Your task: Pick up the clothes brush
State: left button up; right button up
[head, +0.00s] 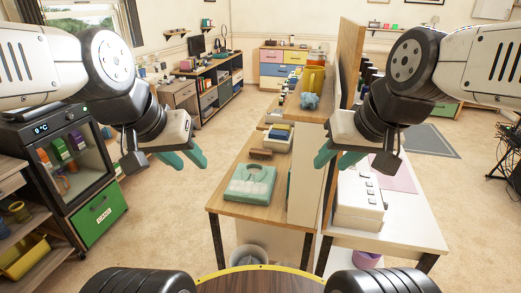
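A small brown block-like thing (261,153), which looks like the clothes brush, lies on the wooden table (228,206) in the middle; its bristles cannot be made out. My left gripper (192,167) is open and empty, in the air left of the table. My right gripper (332,169) is open and empty, in the air right of the brown thing, by the upright panel. Neither gripper touches anything.
A tall wooden partition (350,55) and a pale panel (303,165) bound the table on the right. A white boxy device (359,202) stands on the right-hand table. A grey bin (249,258) is below.

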aim_at(255, 152)
jog(key=i+j+u, duration=0.25)
jog(key=j+u, duration=0.15)
jog(key=i+j+u, duration=0.25)
jog(key=j+u, duration=0.15)
jog(key=i+j+u, duration=0.4)
jog(key=i+j, duration=0.15)
jog(key=i, duration=0.6)
jog(key=i+z, duration=0.25)
jog(key=z, duration=0.2)
jog(key=i+j+z, duration=0.1)
jog(key=i+z, duration=0.15)
jog(key=z, duration=0.2)
jog(key=i+z, duration=0.2)
jog(key=z, duration=0.3)
jog(key=i+z, duration=0.2)
jog(key=z, duration=0.25)
jog(key=i+z, duration=0.2)
jog(key=z, duration=0.3)
jog(key=i+j+z, duration=0.15)
jog(key=z, duration=0.3)
